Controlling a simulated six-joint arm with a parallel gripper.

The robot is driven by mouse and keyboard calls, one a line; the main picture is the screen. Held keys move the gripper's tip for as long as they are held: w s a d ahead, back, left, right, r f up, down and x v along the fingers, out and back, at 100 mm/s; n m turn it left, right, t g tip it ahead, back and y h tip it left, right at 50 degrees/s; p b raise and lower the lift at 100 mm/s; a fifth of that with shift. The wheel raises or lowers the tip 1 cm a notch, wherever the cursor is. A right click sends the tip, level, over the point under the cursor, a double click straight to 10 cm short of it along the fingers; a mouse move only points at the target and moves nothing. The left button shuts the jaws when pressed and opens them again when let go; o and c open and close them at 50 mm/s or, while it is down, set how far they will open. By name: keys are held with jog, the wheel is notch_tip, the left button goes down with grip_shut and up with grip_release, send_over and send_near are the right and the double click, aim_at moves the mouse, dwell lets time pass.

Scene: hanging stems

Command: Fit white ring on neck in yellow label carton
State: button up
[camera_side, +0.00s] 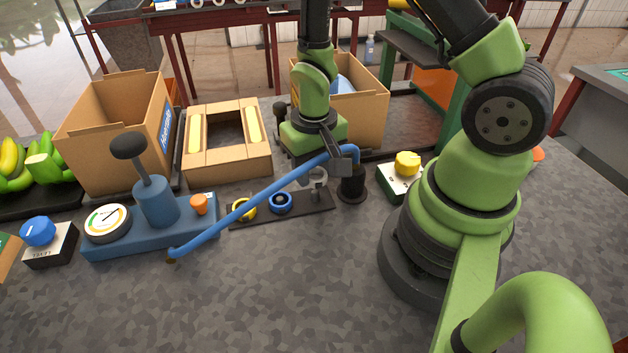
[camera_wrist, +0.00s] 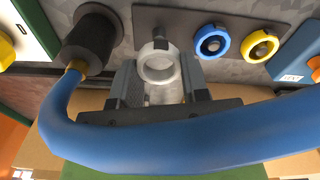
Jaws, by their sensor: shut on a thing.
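The white ring (camera_wrist: 158,64) is between the two fingers of my gripper (camera_wrist: 160,84) in the wrist view, and the gripper is shut on it. A dark peg end shows at the ring's edge; I cannot tell whether the ring is clear of it. In the side view the ring (camera_side: 318,180) is pale and partly covered by my gripper (camera_side: 322,170), over the right end of a dark strip (camera_side: 300,207). An open carton (camera_side: 228,170) with yellow pads on its sides stands behind the strip.
A yellow ring (camera_side: 243,209) and blue ring (camera_side: 281,202) lie on the strip. Cartons (camera_side: 115,140) (camera_side: 372,110) stand behind. The front table is clear.

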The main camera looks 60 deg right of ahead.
notch_tip(320, 180, up, 5)
notch_tip(320, 180, up, 15)
jog(key=m, duration=0.6)
send_over(333, 93)
jog(key=shift+w+d+f, duration=0.1)
jog(key=shift+d+f, duration=0.1)
jog(key=shift+f, duration=2.15)
jog(key=shift+w+d+f, duration=0.1)
jog(key=shift+d+f, duration=0.1)
jog(key=shift+f, duration=2.15)
jog(key=shift+w+d+f, duration=0.1)
jog(key=shift+d+f, duration=0.1)
jog(key=shift+f, duration=2.15)
jog(key=shift+f, duration=0.6)
